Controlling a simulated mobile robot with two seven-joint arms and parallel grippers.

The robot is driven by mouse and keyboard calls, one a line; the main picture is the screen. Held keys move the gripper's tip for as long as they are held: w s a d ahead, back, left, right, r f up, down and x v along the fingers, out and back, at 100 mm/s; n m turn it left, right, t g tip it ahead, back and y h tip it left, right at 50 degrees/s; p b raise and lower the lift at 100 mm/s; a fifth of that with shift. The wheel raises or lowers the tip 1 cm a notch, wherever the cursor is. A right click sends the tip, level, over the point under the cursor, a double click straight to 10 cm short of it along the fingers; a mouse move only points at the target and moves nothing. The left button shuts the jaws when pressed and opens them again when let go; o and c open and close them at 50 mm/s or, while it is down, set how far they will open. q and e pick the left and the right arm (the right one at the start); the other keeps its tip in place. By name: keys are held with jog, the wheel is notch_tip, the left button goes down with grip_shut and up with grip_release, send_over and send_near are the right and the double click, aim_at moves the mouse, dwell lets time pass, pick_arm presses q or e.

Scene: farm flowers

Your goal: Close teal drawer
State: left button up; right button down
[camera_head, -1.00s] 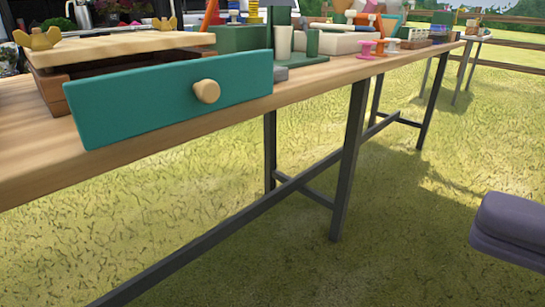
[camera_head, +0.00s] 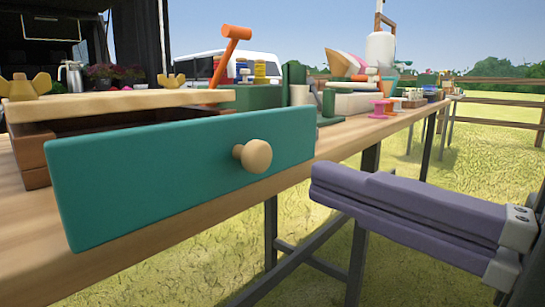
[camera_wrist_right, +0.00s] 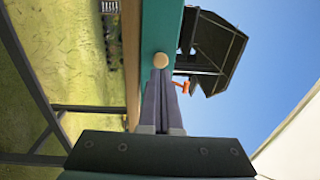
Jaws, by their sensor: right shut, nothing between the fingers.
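The teal drawer (camera_head: 165,172) stands pulled out from a wooden box (camera_head: 32,150) on the table. Its front carries a round wooden knob (camera_head: 253,156). My right gripper (camera_head: 318,183) has purple fingers pressed together, shut and empty. In the head view its tips are to the right of the knob, with a small gap in the picture. In the right wrist view the knob (camera_wrist_right: 161,60) appears straight beyond the fingertips (camera_wrist_right: 160,72); I cannot tell whether they touch. The teal front (camera_wrist_right: 160,25) rises behind it. My left gripper is not in view.
The wooden table (camera_head: 120,262) runs away to the right. A board with wing nuts (camera_head: 110,105) lies on the box. An orange hammer (camera_head: 229,55), spools and pink pieces (camera_head: 380,108) stand farther along. Open grass lies in front of the table.

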aim_at(263, 160)
jog(key=shift+x, duration=2.2)
jog(key=shift+w+a, duration=0.3)
jog(key=shift+w, duration=0.05)
jog(key=x, duration=1.3)
jog(key=shift+s+a+f+p, duration=0.15)
jog(key=shift+a+f+p, duration=0.05)
jog(key=shift+f+p, duration=0.15)
jog(key=shift+s+f, duration=0.1)
